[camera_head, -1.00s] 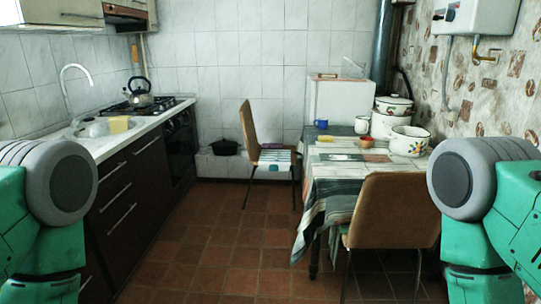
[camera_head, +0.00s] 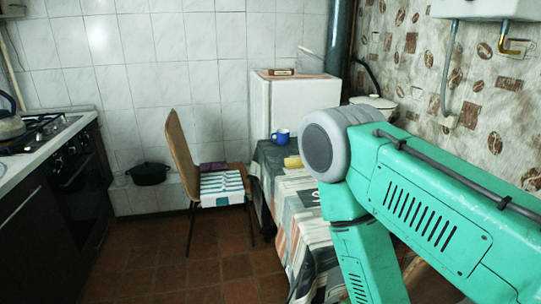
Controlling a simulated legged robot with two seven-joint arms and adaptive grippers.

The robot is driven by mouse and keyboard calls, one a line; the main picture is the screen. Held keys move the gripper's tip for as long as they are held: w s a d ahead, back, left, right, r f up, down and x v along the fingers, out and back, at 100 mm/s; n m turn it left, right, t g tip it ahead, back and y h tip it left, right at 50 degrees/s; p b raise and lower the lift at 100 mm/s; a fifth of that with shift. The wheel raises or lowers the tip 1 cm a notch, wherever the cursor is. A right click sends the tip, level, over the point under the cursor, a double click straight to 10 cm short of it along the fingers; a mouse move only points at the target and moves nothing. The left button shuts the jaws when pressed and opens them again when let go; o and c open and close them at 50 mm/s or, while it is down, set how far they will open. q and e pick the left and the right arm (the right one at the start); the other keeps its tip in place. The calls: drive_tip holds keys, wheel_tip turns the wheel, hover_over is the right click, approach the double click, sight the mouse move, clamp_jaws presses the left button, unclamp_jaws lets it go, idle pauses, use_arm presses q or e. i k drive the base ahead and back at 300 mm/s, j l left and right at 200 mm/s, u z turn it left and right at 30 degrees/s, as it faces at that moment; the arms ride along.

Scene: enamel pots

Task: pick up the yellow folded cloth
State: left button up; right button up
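A small yellow item (camera_head: 293,162), which may be the yellow folded cloth, lies on the table near the blue mug (camera_head: 281,137). It is too small to tell its folds, and my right arm covers the table just to its right. The table (camera_head: 305,215) has a patterned cloth hanging over its side. My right arm's green links and grey joint fill the right of the view, but its gripper is not seen. My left arm and gripper are out of view.
A chair (camera_head: 184,150) with a striped seat pad stands left of the table. A black pot (camera_head: 149,173) sits by the back wall. The stove (camera_head: 38,130) with a kettle (camera_head: 9,122) is at left. A white cabinet (camera_head: 290,105) stands behind the table. The floor (camera_head: 170,275) in front is clear.

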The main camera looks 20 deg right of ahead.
sight(293, 163)
drive_tip(key=i+j+z, duration=0.1)
drive_tip(key=i+z, duration=0.35)
drive_tip(key=i+j+z, duration=0.2)
drive_tip(key=i+z, duration=0.25)
drive_tip(key=i+j+z, duration=0.25)
drive_tip(key=z, duration=0.2)
